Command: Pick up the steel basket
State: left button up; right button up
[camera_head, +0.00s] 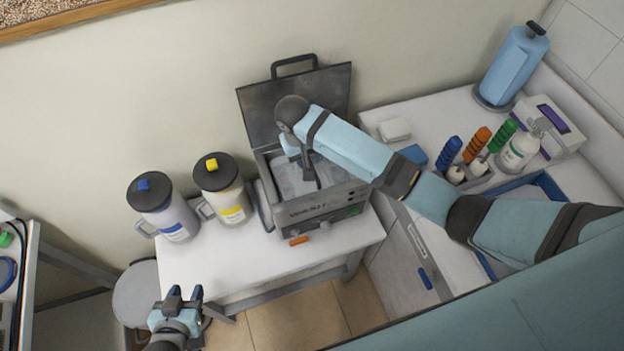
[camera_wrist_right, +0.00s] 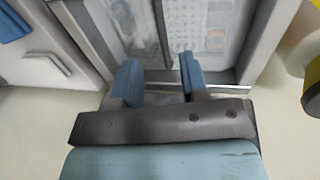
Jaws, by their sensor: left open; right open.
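A grey metal bath with its lid raised (camera_head: 338,105) stands on the white table. Inside its opening is a light grey metal interior, which I take to be the steel basket (camera_head: 286,181); its edges are partly hidden by my right arm. In the right wrist view the basket (camera_wrist_right: 205,30) shows a pale, patterned floor, with a dark bar (camera_wrist_right: 160,30) crossing above it. My right gripper (camera_wrist_right: 158,78) is open above the bath, its fingers on either side of the bar's line; contact cannot be told. My left gripper (camera_head: 183,294) is open and empty at the table's front left.
Two lidded jugs, blue-topped (camera_head: 165,212) and yellow-topped (camera_head: 223,192), stand left of the bath. An orange item (camera_head: 299,240) lies in front of it.

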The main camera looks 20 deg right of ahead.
jog(key=f, duration=0.3)
jog(key=d+f+p, duration=0.1)
jog(key=f, duration=0.5)
jog(key=shift+w+d, duration=0.15)
jog(key=shift+d, duration=0.15)
grip_shut()
